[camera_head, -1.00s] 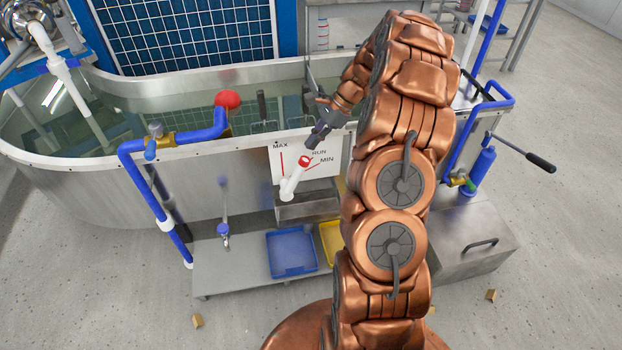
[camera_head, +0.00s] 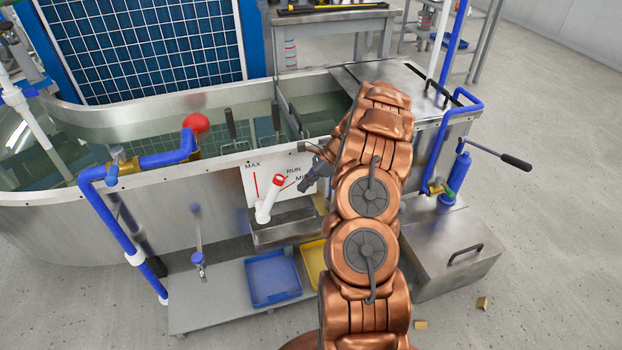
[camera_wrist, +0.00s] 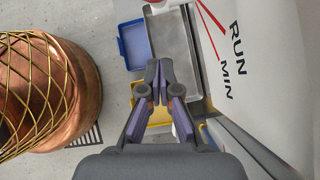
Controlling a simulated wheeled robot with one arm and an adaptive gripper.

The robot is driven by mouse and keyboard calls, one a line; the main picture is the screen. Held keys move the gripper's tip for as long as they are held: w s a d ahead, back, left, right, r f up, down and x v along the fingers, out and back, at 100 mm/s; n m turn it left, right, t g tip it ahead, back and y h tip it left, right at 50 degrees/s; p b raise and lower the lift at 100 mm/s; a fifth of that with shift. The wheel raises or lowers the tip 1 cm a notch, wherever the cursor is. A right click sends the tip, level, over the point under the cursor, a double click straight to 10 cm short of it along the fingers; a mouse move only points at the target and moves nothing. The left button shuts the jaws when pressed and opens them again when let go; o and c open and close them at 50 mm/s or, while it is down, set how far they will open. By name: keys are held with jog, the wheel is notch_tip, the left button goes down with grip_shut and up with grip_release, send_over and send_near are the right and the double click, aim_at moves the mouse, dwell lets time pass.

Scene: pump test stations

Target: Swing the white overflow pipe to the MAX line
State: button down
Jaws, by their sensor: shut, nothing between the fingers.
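The white overflow pipe (camera_head: 267,204) with a red ring at its upper end stands tilted to the right in front of the marked white plate (camera_head: 297,167) on the tank wall. Its top points near the red RUN line, between MAX and MIN. The red MAX line (camera_head: 256,185) is upright, to the left of the pipe. My gripper (camera_head: 305,181) is shut and empty, right of the pipe's top, near MIN, apart from the pipe. In the wrist view my gripper (camera_wrist: 158,70) points toward the steel trough, and a white and red part of the pipe (camera_wrist: 170,5) shows at the top edge.
A steel trough (camera_head: 283,232) sits below the plate. A blue tray (camera_head: 273,279) and a yellow tray (camera_head: 313,262) lie on the low bench. A blue pipe with a red ball (camera_head: 196,123) stands left. The tank rim runs behind the plate.

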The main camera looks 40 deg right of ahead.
aim_at(271, 198)
jog(key=shift+w+a+f+b, duration=0.2)
jog(key=shift+w+a, duration=0.3)
jog(key=shift+a, duration=0.3)
jog(key=shift+w+a+f+b, duration=0.15)
jog(key=shift+w+a, duration=0.4)
jog(key=shift+a, duration=0.3)
jog(key=shift+w+a+f+b, duration=0.2)
jog(key=shift+w+a, duration=0.3)
jog(key=shift+a, duration=0.3)
